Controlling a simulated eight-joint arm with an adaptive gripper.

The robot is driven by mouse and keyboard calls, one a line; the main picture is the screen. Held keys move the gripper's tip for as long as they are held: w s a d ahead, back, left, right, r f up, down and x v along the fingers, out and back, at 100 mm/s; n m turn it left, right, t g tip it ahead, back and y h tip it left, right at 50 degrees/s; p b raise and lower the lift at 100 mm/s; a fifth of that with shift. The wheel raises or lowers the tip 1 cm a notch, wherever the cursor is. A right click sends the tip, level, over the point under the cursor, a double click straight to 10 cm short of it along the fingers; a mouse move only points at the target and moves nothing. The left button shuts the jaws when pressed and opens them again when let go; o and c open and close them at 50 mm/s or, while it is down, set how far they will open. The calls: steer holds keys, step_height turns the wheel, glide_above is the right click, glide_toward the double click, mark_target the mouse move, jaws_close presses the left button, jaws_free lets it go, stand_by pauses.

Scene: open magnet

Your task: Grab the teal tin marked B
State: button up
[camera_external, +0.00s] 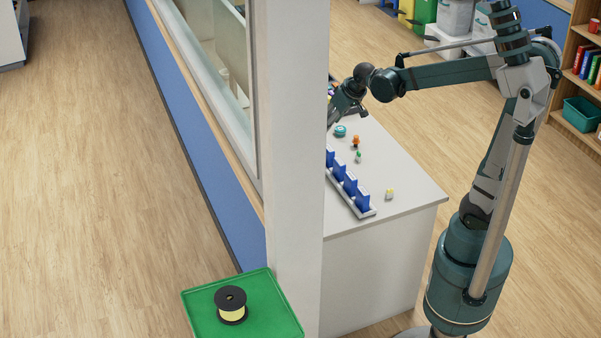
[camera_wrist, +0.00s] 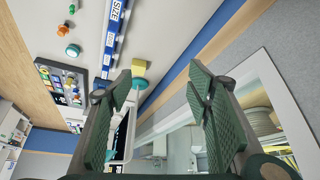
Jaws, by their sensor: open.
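A small round teal tin (camera_external: 340,130) sits on the white counter, near the pillar; its marking cannot be read. In the wrist view the teal tin (camera_wrist: 73,50) is at the upper left, outside the space between my fingers. My gripper (camera_wrist: 160,82) is open, with two green ribbed pads spread apart and nothing between them. In the external view the end of my arm reaches over the counter, and the pillar hides my fingers.
An orange piece (camera_external: 355,141) and a green piece (camera_external: 358,156) stand near the tin. A rack with blue dividers (camera_external: 350,186) runs along the counter. A yellowish piece (camera_external: 390,194) lies right of it. The white pillar (camera_external: 290,150) blocks part of the view. A dark tray (camera_wrist: 62,78) holds small items.

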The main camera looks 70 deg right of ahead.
steer(key=w+d+f+m, duration=0.1)
steer(key=w+d+f, duration=0.15)
steer(key=d, duration=0.35)
steer(key=w+d+f+m, duration=0.1)
steer(key=w+d+f, duration=0.15)
steer(key=d, duration=0.25)
steer(key=m+g+h+b, duration=0.1)
steer(key=m+g+b, duration=0.1)
steer(key=m+g, duration=0.1)
glide_toward(341, 129)
steer(key=shift+x, duration=0.85)
steer(key=shift+s, duration=0.25)
steer(key=shift+f, duration=0.15)
steer(key=shift+x, duration=1.2)
steer(key=shift+w, duration=0.15)
steer(key=shift+b+x, duration=0.9)
steer(key=shift+x, duration=1.65)
steer(key=shift+w+d, duration=0.1)
steer(key=shift+w, duration=0.1)
